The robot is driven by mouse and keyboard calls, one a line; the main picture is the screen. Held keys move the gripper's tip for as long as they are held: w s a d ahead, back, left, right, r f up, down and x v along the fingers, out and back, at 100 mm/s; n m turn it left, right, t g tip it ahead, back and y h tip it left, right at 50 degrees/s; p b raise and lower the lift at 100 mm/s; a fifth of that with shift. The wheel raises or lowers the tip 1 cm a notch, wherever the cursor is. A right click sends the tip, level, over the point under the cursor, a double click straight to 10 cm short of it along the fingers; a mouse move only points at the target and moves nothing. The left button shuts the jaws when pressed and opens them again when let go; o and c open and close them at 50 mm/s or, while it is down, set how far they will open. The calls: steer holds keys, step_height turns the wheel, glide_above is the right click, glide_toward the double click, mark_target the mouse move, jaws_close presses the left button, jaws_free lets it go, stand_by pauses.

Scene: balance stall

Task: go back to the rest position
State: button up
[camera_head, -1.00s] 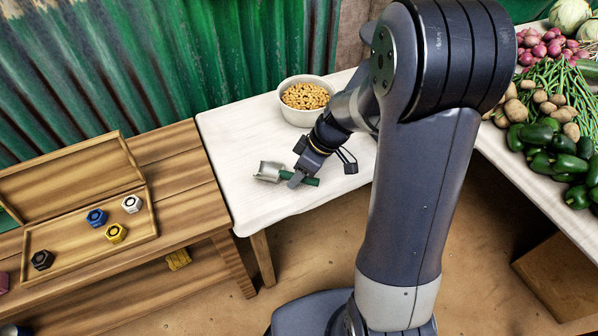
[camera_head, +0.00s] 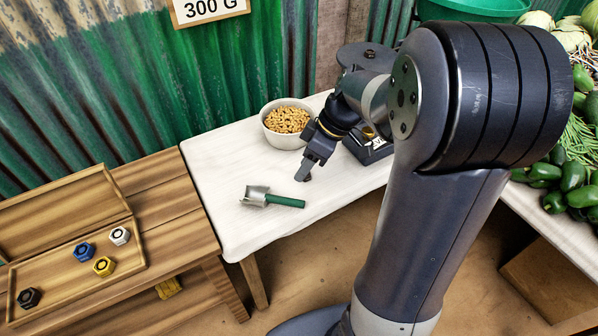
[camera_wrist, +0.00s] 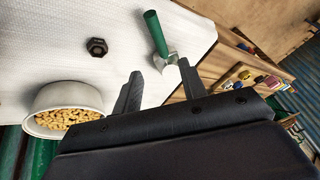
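My gripper (camera_head: 304,174) hangs over the white table (camera_head: 230,226), apart from the scoop and up and to the right of it. In the wrist view the fingers of my gripper (camera_wrist: 159,70) are spread with nothing between them. The metal scoop with a green handle (camera_head: 286,201) lies on the table; it also shows beyond the fingers in the wrist view (camera_wrist: 156,33). My arm is still bent down and reaching over the table.
A bowl of brown pieces (camera_head: 286,120) stands behind my gripper. A dark hexagonal weight (camera_wrist: 97,47) lies on the table. A dark device (camera_head: 371,153) is partly hidden by my arm. A wooden box (camera_head: 75,281) with several weights lies left; vegetables (camera_head: 570,178) lie right.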

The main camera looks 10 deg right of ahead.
mark_target(284, 198)
stand_by(0.4)
steer(key=b+x, duration=0.2)
steer(key=x, duration=1)
steer(key=shift+f, duration=0.4)
step_height(284, 198, up, 3)
steer(key=shift+f+p, duration=0.2)
steer(key=shift+p, duration=0.25)
steer(key=shift+r, duration=0.45)
